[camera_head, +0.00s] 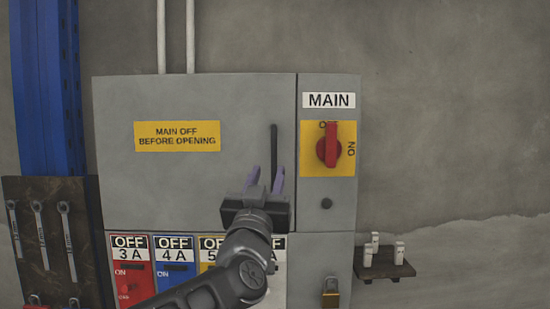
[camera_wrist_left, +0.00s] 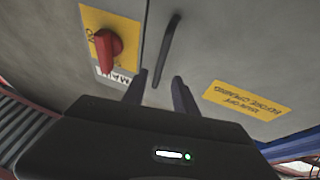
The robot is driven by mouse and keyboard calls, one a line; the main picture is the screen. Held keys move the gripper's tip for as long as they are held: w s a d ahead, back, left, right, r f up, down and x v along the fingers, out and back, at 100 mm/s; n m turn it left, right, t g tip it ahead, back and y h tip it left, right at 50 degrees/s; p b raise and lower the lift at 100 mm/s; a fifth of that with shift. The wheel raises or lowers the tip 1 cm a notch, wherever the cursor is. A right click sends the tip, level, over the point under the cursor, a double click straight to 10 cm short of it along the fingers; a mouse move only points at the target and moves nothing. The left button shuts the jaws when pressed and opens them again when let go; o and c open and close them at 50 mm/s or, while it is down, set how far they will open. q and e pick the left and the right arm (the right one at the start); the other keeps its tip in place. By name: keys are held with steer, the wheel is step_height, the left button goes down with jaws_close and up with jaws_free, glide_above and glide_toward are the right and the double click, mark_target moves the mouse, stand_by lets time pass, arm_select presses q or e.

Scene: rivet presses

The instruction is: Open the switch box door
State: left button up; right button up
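The grey switch box door (camera_head: 195,180) is shut and bears a yellow "MAIN OFF BEFORE OPENING" label (camera_head: 177,136). Its dark vertical bar handle (camera_head: 274,145) is near the door's right edge; the handle also shows in the left wrist view (camera_wrist_left: 170,42). My left gripper (camera_head: 265,176) is open at the lower part of the handle. In the left wrist view the handle's lower end appears between the two fingers; I cannot tell whether they touch it. The red main switch knob (camera_head: 328,146) stands upright on its yellow plate. My right gripper is not in view.
Below the door is a row of coloured breaker panels (camera_head: 130,265), partly hidden by my left arm. A padlock (camera_head: 330,290) hangs at lower right. A small shelf (camera_head: 384,268) with white pieces is right of the box. A wrench board (camera_head: 50,225) and blue post (camera_head: 47,90) stand left.

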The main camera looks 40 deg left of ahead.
mark_target(273, 159)
arm_select(q)
steer(key=p+x, duration=0.3)
steer(key=x, duration=0.4)
steer(key=shift+w+a, duration=0.1)
steer(key=shift+w, duration=0.2)
steer(key=shift+c, duration=0.2)
jaws_close()
stand_by(0.9)
